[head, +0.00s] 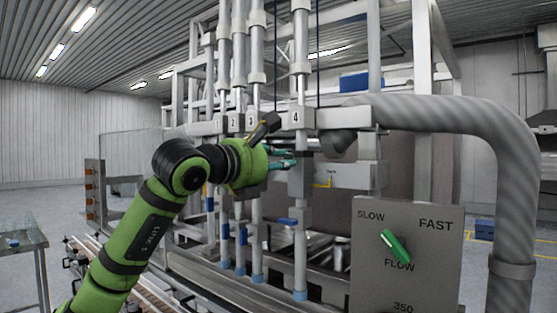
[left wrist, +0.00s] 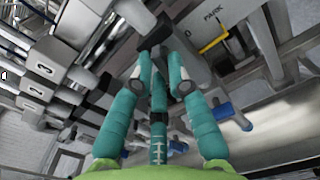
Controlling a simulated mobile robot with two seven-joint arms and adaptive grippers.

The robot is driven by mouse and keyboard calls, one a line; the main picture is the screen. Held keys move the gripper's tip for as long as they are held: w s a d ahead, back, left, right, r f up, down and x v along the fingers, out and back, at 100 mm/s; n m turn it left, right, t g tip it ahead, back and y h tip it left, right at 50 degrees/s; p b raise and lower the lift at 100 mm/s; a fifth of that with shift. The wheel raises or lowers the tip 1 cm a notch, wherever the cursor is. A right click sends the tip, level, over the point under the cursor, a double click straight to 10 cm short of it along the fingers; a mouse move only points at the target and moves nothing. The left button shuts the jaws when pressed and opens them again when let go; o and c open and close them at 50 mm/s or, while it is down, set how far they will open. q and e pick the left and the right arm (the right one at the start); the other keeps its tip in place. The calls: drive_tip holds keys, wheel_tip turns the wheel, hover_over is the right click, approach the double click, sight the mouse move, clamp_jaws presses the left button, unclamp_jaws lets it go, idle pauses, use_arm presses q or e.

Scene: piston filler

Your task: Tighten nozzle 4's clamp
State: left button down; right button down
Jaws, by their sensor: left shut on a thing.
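Nozzle 4 is the rightmost of the upright tubes, under the plate marked 4 (head: 295,117). Its clamp, a dark grey block (head: 300,174), sits on the tube below that plate. My left gripper (head: 289,164) reaches it from the left, with its teal fingers at the block. In the left wrist view the teal fingers (left wrist: 164,72) close in on a dark grey part of the clamp (left wrist: 160,42). The fingers hide much of the gripped part, so its turn position cannot be told. My right gripper is in neither view.
A yellow handle (head: 329,181) sits just right of the clamp; it also shows by the PARK label in the left wrist view (left wrist: 213,40). Blue valve handles (head: 287,221) are lower on the tubes. A control panel with a green knob (head: 396,245) stands at right.

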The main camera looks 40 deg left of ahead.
use_arm(q)
drive_tip(key=m+p, duration=0.1)
drive_tip(key=m, duration=0.4)
drive_tip(key=m+p, duration=0.1)
drive_tip(key=m, duration=0.5)
drive_tip(key=shift+d+r+p, duration=0.1)
drive_tip(key=shift+r+p, duration=0.1)
drive_tip(key=shift+p, duration=0.1)
drive_tip(key=shift+d+m+p, duration=0.1)
drive_tip(key=shift+m+p, duration=0.35)
drive_tip(key=shift+m, duration=1.35)
drive_tip(key=c, duration=1.2)
unclamp_jaws()
drive_tip(key=shift+f, duration=0.1)
